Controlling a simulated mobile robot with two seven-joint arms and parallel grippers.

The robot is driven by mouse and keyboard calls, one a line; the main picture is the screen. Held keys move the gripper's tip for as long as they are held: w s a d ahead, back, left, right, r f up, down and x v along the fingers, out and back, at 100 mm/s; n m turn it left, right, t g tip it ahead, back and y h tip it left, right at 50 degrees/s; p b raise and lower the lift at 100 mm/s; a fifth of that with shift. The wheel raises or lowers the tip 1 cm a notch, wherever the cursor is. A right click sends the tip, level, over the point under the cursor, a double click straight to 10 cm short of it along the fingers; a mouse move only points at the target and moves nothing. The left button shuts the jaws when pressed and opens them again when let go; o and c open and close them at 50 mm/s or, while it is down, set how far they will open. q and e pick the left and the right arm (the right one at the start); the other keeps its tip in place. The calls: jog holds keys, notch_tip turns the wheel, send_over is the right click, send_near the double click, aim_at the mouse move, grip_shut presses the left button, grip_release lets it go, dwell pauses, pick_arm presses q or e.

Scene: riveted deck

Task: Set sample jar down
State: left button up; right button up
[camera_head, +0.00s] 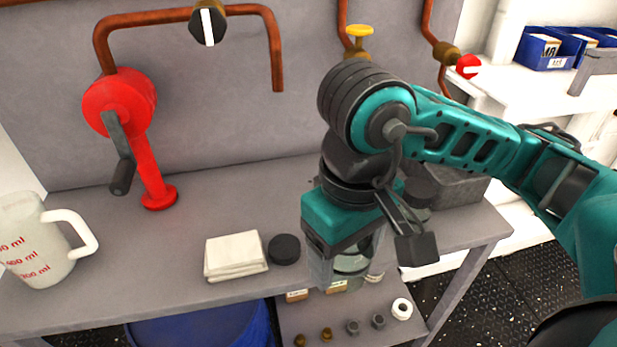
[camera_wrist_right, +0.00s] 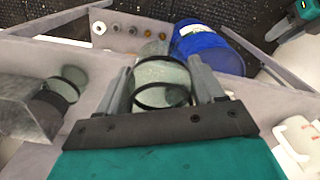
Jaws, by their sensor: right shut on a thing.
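The sample jar (camera_head: 353,264) is clear glass with dark rings. My right gripper (camera_head: 347,260) points down and is shut on it. In the right wrist view the jar (camera_wrist_right: 162,72) sits between the two grey fingers of the gripper (camera_wrist_right: 163,84). In the head view the jar overlaps the front edge of the grey bench (camera_head: 215,301). I cannot tell whether its base touches anything. The gripper hides its upper part.
A folded white cloth (camera_head: 236,254) and a black disc (camera_head: 284,249) lie left of the jar. A measuring jug (camera_head: 38,240) stands far left, near a red hand pump (camera_head: 120,105). A grey bin (camera_head: 462,188) is behind my gripper. A lower shelf holds small fittings (camera_head: 352,327).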

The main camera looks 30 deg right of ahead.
jog(key=w+d, duration=0.1)
jog(key=w, duration=0.4)
jog(key=w+d+f, duration=0.1)
jog(key=w+d, duration=0.1)
jog(key=w, duration=0.3)
jog(key=w+d+f, duration=0.1)
jog(key=w, duration=0.5)
jog(key=shift+w+d, duration=0.1)
jog(key=shift+d, duration=0.2)
notch_tip(320, 180, down, 5)
jog(key=shift+r, duration=0.15)
jog(key=shift+w+d, duration=0.1)
jog(key=shift+w, duration=0.1)
jog(key=shift+f, duration=0.2)
jog(key=shift+f, duration=0.15)
jog(key=o, duration=1.1)
